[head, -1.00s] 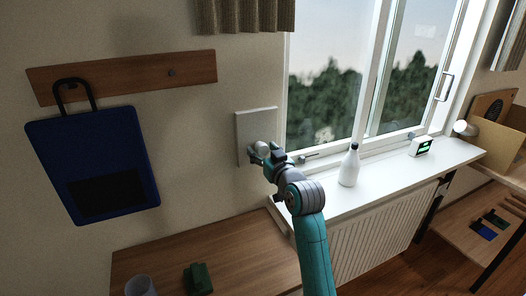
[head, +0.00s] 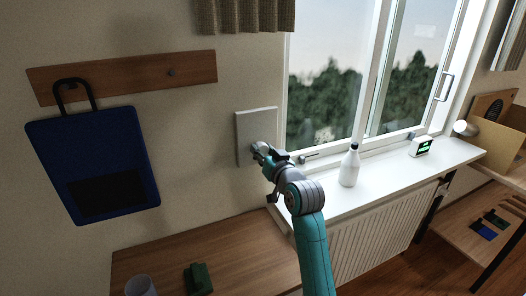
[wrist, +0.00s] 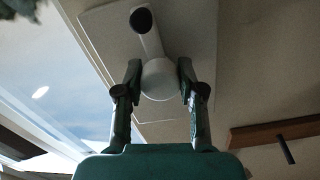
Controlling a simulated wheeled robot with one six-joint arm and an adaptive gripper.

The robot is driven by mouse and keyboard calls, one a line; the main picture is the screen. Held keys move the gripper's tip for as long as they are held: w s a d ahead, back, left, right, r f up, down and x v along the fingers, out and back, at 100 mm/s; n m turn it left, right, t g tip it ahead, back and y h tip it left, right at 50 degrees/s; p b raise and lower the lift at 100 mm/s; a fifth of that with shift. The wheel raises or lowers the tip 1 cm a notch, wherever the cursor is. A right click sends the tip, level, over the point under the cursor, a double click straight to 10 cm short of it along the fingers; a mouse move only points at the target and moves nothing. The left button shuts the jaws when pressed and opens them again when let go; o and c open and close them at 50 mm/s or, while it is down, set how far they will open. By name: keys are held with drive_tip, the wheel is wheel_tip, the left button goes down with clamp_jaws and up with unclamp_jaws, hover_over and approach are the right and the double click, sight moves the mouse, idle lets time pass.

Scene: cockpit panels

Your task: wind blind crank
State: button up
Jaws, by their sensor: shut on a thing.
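The blind crank's pale square plate (head: 256,122) is on the wall just left of the window. In the wrist view the plate (wrist: 195,45) carries a light crank arm (wrist: 150,42) with a dark round hub (wrist: 141,19) at one end and a round pale knob (wrist: 159,80) at the other. My gripper (wrist: 160,84) has its two fingers on either side of this knob, shut on it. In the head view my gripper (head: 262,155) is at the lower part of the plate and hides most of the crank.
A white bottle (head: 350,166) and a small green-lit clock (head: 421,146) stand on the windowsill (head: 385,178), right of my arm. A wooden desk (head: 235,255) is below.

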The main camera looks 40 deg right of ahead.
drive_tip(key=shift+m, duration=0.3)
drive_tip(key=o, duration=1.1)
drive_tip(key=shift+o, duration=0.2)
drive_tip(key=v, duration=1.2)
